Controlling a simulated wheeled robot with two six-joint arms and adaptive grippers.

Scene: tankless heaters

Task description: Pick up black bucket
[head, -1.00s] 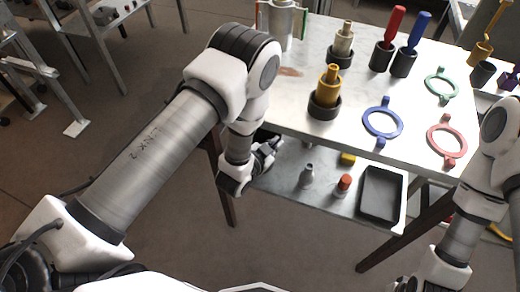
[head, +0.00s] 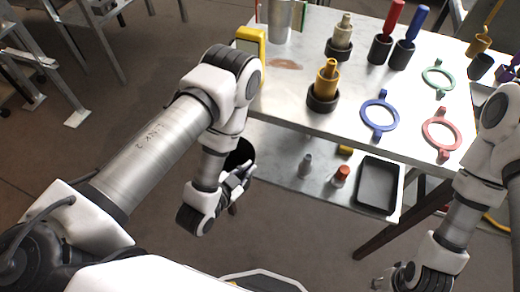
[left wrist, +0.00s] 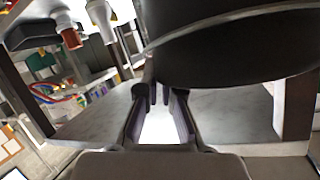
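The black bucket (head: 241,151) shows as a dark round shape at the left end of the lower shelf in the head view, partly hidden by my left arm. In the left wrist view the bucket (left wrist: 235,50) fills the upper right, close to the fingers. My left gripper (head: 243,175) is just in front of the bucket. Its two fingers (left wrist: 163,100) are apart with a bright gap between them, and I see nothing held. My right gripper (head: 382,283) is at the bottom edge of the head view, too small and cut off to judge.
The tabletop (head: 290,105) above holds cups, tools and coloured rings. Open floor (head: 290,235) lies in front.

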